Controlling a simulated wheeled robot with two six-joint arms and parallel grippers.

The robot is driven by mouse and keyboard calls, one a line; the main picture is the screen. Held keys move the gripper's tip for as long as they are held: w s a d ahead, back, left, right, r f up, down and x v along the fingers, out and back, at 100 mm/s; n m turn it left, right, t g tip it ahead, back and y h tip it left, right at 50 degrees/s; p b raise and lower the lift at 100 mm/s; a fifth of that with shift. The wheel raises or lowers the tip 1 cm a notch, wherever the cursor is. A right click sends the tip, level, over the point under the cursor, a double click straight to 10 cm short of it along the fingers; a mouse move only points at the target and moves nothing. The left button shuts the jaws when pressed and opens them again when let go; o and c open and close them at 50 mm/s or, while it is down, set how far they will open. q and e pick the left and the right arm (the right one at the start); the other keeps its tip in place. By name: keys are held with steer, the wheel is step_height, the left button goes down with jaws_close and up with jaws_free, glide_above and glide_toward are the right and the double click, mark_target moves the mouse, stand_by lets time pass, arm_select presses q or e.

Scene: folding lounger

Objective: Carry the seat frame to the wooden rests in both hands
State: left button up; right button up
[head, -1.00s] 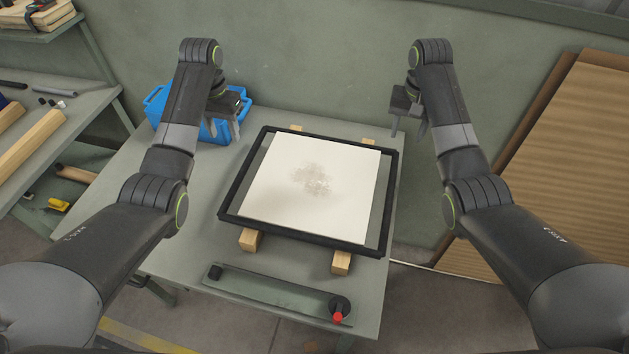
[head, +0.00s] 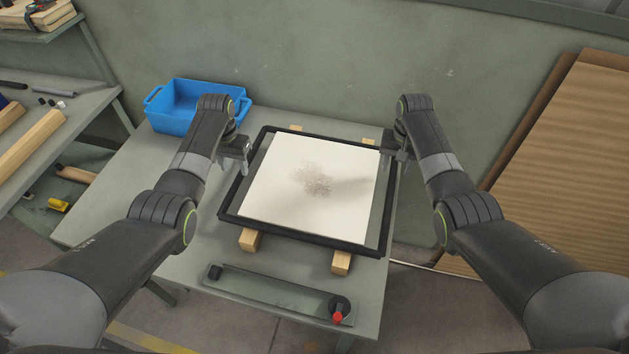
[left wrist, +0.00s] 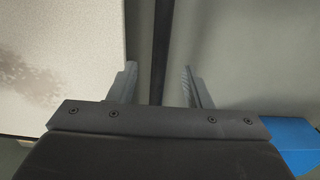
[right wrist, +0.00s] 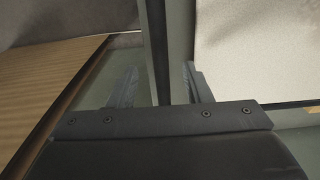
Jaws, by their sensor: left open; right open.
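The seat frame (head: 300,236) is a black rectangle lying flat on the table, over the wooden rests (head: 250,240), whose ends stick out at front and back. A pale panel (head: 290,200) with a grey-brown speckled patch lies inside it. My left gripper (head: 236,168) is open at the frame's left bar. In the left wrist view that bar (left wrist: 161,45) runs between the fingers. My right gripper (head: 394,162) is open at the right bar. In the right wrist view that bar (right wrist: 155,45) runs between the fingers. Neither gripper is closed on the frame.
A blue crate (head: 180,122) stands at the table's back left. A shallow tray (head: 270,290) and a red-and-black knob (head: 338,309) are at the front edge. A side bench (head: 80,100) stands left and a corrugated panel (head: 560,150) leans right.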

mark_target(238, 178)
arm_select(q)
steer(key=shift+f, duration=2.3)
arm_select(e)
steer(key=shift+f, duration=2.35)
arm_select(q)
jaws_close()
arm_select(e)
jaws_close()
